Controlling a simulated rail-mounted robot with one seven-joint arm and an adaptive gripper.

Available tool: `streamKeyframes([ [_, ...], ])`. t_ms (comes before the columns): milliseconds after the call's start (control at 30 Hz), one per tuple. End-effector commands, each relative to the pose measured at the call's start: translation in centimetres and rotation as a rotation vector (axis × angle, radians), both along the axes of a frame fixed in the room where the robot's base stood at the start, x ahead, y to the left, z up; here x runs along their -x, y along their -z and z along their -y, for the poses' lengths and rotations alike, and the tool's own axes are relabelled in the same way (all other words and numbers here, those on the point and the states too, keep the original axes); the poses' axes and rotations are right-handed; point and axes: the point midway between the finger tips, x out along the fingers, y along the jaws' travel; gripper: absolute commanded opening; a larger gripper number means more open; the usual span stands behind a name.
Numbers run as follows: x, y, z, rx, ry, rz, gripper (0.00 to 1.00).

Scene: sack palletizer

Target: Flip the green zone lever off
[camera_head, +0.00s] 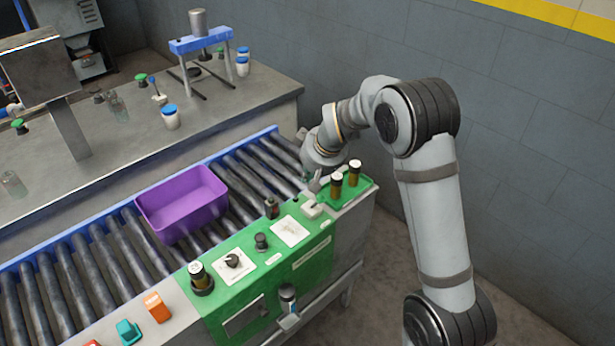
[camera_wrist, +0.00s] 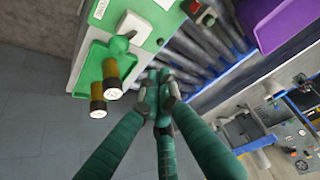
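A small green lever (camera_head: 316,186) stands on a white base (camera_head: 311,209) at the right end of the green control panel (camera_head: 262,258). In the wrist view the green lever (camera_wrist: 117,46) shows at upper left against its white base (camera_wrist: 136,24). My gripper (camera_wrist: 158,92) has its dark green fingers drawn together at the tips, with nothing visible between them. The fingertips appear to the right of and below the lever in the wrist view, apart from it in the picture. In the head view my wrist is just behind the lever, and the fingertips are hard to make out.
Two amber vials (camera_head: 336,186) (camera_head: 354,173) stand in a green tray (camera_head: 362,187) close beside the lever. A purple bin (camera_head: 181,205) sits on the roller conveyor (camera_head: 105,258). Knobs and a dark button (camera_head: 261,242) line the panel. Orange (camera_head: 157,307) and teal (camera_head: 128,332) switches are lower left.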

Motion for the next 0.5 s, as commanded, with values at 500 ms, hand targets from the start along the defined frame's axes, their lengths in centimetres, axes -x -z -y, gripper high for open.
streamKeyframes([
  [500, -0.46, -0.90, -0.26, 0.000, 0.000, 0.000, 0.00],
])
